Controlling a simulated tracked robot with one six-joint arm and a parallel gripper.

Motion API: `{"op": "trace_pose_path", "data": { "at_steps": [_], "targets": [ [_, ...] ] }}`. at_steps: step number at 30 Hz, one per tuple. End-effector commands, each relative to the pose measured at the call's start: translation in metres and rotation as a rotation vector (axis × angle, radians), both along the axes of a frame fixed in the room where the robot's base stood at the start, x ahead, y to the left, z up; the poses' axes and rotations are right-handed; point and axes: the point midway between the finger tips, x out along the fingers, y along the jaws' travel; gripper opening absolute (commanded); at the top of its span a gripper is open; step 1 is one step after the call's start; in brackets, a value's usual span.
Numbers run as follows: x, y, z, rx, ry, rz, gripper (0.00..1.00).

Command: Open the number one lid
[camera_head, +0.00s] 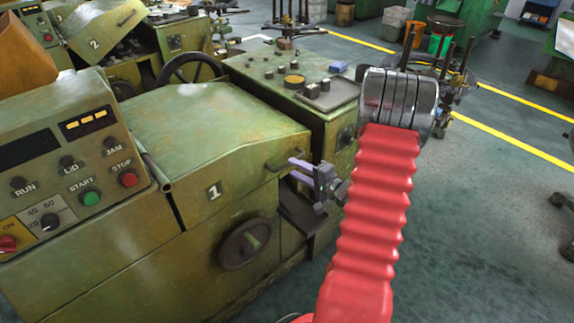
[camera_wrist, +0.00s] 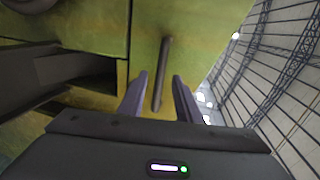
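The number one lid (camera_head: 205,125) is a worn green cover on the nearest machine, and it lies shut. A thin dark bar handle (camera_head: 284,162) sticks out at the lid's right front corner. My gripper (camera_head: 294,169) is open at this handle, with its purple fingers pointing at the machine. In the wrist view the handle (camera_wrist: 163,75) runs between my two spread fingers (camera_wrist: 160,97), with a gap on each side. I cannot tell how deep it sits between them.
A control panel (camera_head: 75,160) with RUN, LID, JAM, START and STOP labels stands left of the lid. A handwheel (camera_head: 246,243) is on the front below. A second machine (camera_head: 95,30), marked 2, stands behind. The floor at right (camera_head: 480,210) is mostly clear.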

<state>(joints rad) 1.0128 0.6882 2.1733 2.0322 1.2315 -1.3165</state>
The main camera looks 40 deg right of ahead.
Motion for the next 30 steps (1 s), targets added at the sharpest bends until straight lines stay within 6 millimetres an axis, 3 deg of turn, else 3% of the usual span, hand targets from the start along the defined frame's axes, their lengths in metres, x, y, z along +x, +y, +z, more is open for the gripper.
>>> {"op": "trace_pose_path", "data": {
  "at_steps": [6, 12, 22, 30],
  "targets": [
    [0.032, 0.002, -0.007, 0.000, 0.001, 0.003, 0.31],
    [0.048, 0.002, -0.010, -0.001, 0.001, 0.001, 0.31],
    [0.051, 0.002, -0.011, -0.001, 0.001, 0.001, 0.30],
    [0.051, 0.002, -0.011, -0.001, 0.001, 0.001, 0.11]
  ]
}}
